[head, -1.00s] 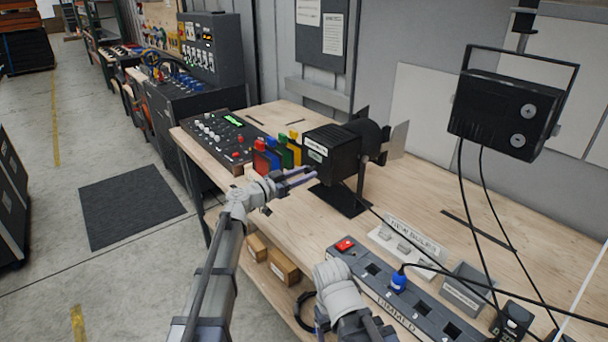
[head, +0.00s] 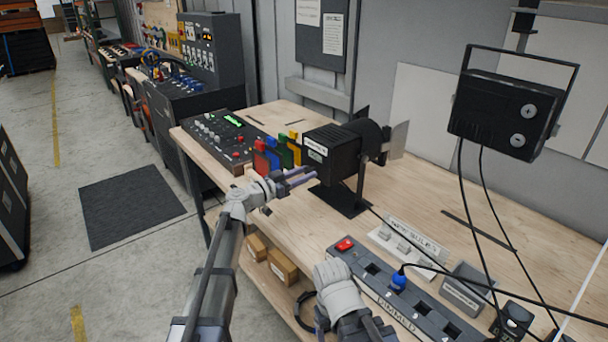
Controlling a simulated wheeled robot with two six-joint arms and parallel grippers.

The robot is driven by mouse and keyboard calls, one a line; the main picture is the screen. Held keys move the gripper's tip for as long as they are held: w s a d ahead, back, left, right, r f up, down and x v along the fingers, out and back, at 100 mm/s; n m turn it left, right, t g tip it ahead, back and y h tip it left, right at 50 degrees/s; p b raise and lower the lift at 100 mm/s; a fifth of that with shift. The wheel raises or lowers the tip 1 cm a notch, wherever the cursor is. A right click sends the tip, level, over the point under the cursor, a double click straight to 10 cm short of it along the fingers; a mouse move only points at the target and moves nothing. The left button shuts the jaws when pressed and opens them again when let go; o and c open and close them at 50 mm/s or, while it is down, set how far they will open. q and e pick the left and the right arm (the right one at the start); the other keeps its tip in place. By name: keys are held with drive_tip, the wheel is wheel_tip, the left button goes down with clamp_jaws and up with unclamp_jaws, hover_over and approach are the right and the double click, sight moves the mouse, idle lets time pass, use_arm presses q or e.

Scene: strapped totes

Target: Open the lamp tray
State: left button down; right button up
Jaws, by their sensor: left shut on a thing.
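The black lamp (head: 332,150) stands on its base on the wooden bench, with a white label on the face towards me. My left gripper (head: 314,174) reaches in from the left, and its purple-grey fingers are shut at the lower edge of that face. The lamp tray is small and mostly hidden by the fingertips, and I see no clear gap between it and the housing. My right arm shows at the bottom middle, in front of the bench edge, but its fingers are not visible.
Coloured filter frames (head: 278,153) and a control desk (head: 225,137) stand left of the lamp. A dimmer strip (head: 405,298) with a blue plug, a new-bulbs holder (head: 408,240) and hanging cables lie to the right. A black floodlight (head: 505,113) hangs above.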

use_arm(q)
drive_tip(key=v, duration=1)
drive_tip(key=c, duration=0.5)
unclamp_jaws()
drive_tip(key=shift+s, duration=0.1)
drive_tip(key=shift+v, duration=3.95)
